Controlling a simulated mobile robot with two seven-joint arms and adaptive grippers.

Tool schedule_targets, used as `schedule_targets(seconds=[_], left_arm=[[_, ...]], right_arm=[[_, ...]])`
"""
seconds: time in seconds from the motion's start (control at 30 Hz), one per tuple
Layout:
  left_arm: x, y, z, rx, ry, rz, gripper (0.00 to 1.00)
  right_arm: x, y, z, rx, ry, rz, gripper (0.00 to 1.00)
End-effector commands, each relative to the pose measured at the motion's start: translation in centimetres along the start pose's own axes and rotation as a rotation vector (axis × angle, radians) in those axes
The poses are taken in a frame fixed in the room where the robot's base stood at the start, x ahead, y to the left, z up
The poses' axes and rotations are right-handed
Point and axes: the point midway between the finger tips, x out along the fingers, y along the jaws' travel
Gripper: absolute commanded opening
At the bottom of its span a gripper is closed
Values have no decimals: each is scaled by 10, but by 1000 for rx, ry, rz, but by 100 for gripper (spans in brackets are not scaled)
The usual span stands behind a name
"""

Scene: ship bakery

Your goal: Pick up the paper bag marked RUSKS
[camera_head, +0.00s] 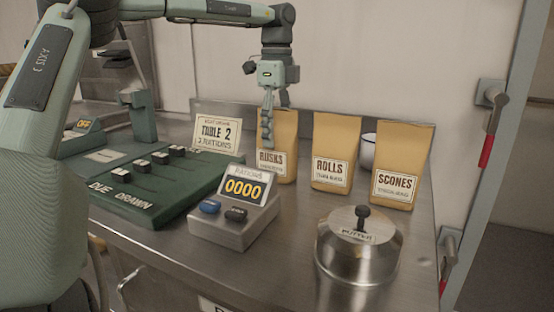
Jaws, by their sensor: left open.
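The paper bag marked RUSKS (279,148) stands upright on the steel counter, leftmost in a row of three tan bags. My left gripper (268,138) points down at the bag's left edge and hides part of its upper front. Its jaws are open. I cannot tell whether the fingers touch the bag. The bag marked ROLLS (333,150) stands to its right, and the bag marked SCONES (402,165) stands at the right end. My right gripper is not in view.
A metal pot marked BUTTER (357,250) stands front right. A counter box reading 0000 (236,212) stands in front of the bags. A green board marked DUE and DRAWN (150,185) and a TABLE 2 card (216,134) are left. A white container (368,150) stands behind the bags.

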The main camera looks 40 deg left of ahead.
Motion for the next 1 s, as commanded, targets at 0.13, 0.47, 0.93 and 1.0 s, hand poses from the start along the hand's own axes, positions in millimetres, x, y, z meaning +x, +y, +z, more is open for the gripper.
schedule_targets(seconds=[0.13,0.47,0.93,1.0], left_arm=[[0,0,0,0,0,0,59],[-1,0,0,0,0,0,18],[-1,0,0,0,0,-1,0],[-3,0,0,0,0,-2,0]], right_arm=[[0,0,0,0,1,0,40],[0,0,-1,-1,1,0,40],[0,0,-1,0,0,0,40],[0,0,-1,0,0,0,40]])
